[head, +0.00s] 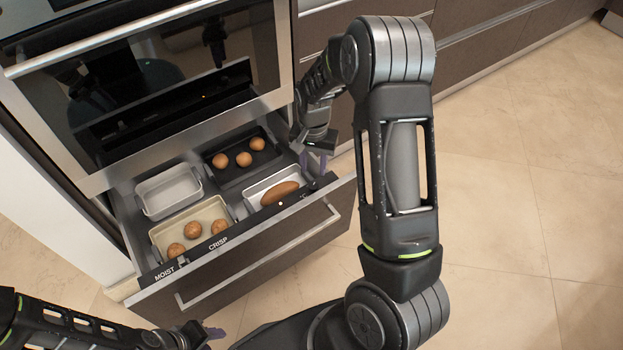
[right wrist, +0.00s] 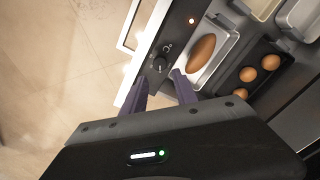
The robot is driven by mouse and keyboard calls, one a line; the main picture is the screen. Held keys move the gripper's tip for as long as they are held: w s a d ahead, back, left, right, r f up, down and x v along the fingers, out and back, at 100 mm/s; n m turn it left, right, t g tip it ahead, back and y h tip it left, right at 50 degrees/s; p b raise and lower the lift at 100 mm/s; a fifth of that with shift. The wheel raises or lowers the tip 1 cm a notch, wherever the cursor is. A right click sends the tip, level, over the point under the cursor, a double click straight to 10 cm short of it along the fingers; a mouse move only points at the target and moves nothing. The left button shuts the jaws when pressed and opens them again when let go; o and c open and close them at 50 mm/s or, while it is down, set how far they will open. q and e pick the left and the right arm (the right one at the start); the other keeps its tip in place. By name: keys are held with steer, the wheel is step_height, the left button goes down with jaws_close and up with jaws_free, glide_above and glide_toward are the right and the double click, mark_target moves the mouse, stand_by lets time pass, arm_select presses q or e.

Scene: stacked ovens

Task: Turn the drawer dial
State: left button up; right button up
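The drawer (head: 262,258) under the oven is pulled open. Its top front strip carries the labels MOIST and CRISP. In the right wrist view the black dial (right wrist: 160,64) sits on this strip, beside the tray with a long brown potato. My right gripper (head: 314,166) is over the right end of the drawer. In the right wrist view its purple fingers (right wrist: 160,88) are apart, with the dial just beyond the gap between their tips; I see no contact. The fingers partly hide the dial area in the head view. My left gripper (head: 208,334) is low at the bottom left, mostly cut from clear view.
The drawer holds an empty tray (head: 148,203), a cream tray (head: 155,238) with several round brown items, a black tray (head: 215,178) with more, and a white tray (head: 250,196) with the potato. The oven door (head: 110,45) stands above. Tiled floor (head: 510,200) is clear at right.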

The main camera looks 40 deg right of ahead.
mark_target(313, 185)
steer(key=shift+f+b, duration=0.65)
steer(key=shift+f, duration=3.25)
jaws_close()
